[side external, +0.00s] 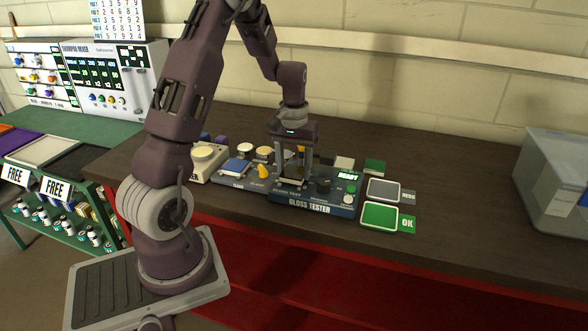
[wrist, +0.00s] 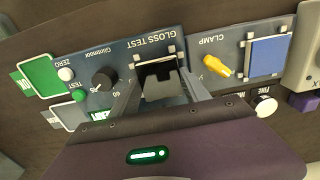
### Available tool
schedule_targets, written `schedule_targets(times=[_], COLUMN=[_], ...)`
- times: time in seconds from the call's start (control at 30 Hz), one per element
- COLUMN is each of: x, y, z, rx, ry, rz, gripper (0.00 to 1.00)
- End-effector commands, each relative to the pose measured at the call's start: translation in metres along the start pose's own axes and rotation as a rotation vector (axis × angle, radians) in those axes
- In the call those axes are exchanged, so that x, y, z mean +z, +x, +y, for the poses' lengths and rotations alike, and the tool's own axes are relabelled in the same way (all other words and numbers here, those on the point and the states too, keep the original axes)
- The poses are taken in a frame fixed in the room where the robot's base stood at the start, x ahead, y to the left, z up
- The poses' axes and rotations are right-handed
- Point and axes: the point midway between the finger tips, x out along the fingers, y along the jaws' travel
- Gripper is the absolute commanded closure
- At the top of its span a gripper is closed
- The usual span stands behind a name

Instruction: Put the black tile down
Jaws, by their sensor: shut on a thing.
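My gripper (side external: 291,176) is over the gloss tester (side external: 312,200), low above its panel. In the wrist view the two fingers (wrist: 160,88) are shut on the black tile (wrist: 160,82), a dark piece between them. The tile is at the white-cornered test spot (wrist: 160,45) under the GLOSS TEST label. I cannot tell whether it touches the surface there. In the side view the fingers mostly hide the tile.
A green OK pad (side external: 380,215) and a grey pad (side external: 384,190) lie right of the tester. A dark knob (wrist: 104,79) and buttons are beside the test spot. The yellow clamp lever (wrist: 216,67) and a blue tile (wrist: 268,55) stand on the other side. A clear bin (side external: 553,180) is far right.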

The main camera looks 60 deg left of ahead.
Motion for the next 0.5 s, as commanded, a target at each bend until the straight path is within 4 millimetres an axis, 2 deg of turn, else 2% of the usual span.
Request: schedule_targets(times=[0.37,0.4,0.47,0.5], x=[-0.0001,-0.0002,-0.0002,-0.0002], y=[0.0074,0.0069,0.0068,0.0068], z=[0.0002,0.0003,0.0003,0.0002], rx=[0.0,0.0,0.0,0.0], ry=[0.0,0.001,0.001,0.0], rz=[0.0,0.001,0.001,0.001], gripper=[0.88,0.38,0.26,0.24])
